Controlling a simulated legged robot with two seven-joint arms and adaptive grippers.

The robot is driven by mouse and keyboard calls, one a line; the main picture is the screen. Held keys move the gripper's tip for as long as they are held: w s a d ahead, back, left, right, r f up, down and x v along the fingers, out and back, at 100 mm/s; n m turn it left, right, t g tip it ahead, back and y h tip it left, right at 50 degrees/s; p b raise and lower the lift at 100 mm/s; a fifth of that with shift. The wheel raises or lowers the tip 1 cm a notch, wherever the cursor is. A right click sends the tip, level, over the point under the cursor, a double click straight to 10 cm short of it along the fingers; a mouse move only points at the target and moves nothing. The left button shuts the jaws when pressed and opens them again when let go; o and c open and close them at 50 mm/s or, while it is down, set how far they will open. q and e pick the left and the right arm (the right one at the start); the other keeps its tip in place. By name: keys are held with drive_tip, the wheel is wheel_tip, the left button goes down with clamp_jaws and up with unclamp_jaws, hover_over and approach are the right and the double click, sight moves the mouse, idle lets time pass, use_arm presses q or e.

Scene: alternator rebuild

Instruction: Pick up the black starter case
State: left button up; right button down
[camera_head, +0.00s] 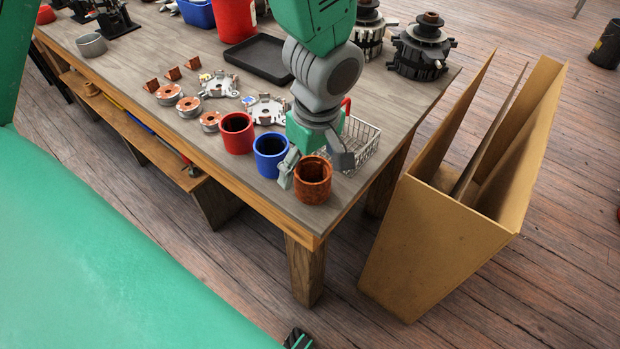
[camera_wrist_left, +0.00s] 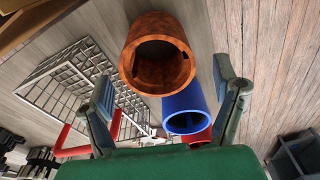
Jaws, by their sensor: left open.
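My left gripper (camera_head: 314,172) comes down over the front right corner of the workbench, fingers apart. A rust-brown hollow cylinder (camera_head: 313,187) stands upright just below and beside the fingers. In the left wrist view the same brown cylinder (camera_wrist_left: 158,58) shows its open end, ahead of the two spread fingers (camera_wrist_left: 168,92). I cannot tell whether a finger touches it. A blue cylinder (camera_head: 270,160) and a red cylinder (camera_head: 236,133) stand to its left in a row. None of these cylinders looks black, and I cannot identify a black starter case. My right gripper is not in view.
A wire basket (camera_head: 358,146) sits close behind the gripper. White brackets (camera_head: 265,109), copper-wound rings (camera_head: 188,106), a black tray (camera_head: 259,59) and dark rotor parts (camera_head: 420,52) lie farther back. A tall cardboard box (camera_head: 435,238) stands on the floor right of the bench.

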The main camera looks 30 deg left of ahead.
sight(311, 178)
use_arm(q)
wheel_tip(311, 178, down, 3)
drive_tip(key=shift+b, duration=0.35)
drive_tip(key=shift+d+f, duration=0.25)
drive_tip(key=shift+d, duration=0.2)
drive_tip(key=shift+d+r, duration=0.1)
drive_tip(key=shift+d, duration=0.05)
drive_tip(key=shift+a, duration=0.5)
drive_tip(key=c, duration=1.8)
drive_tip(key=shift+d, duration=0.1)
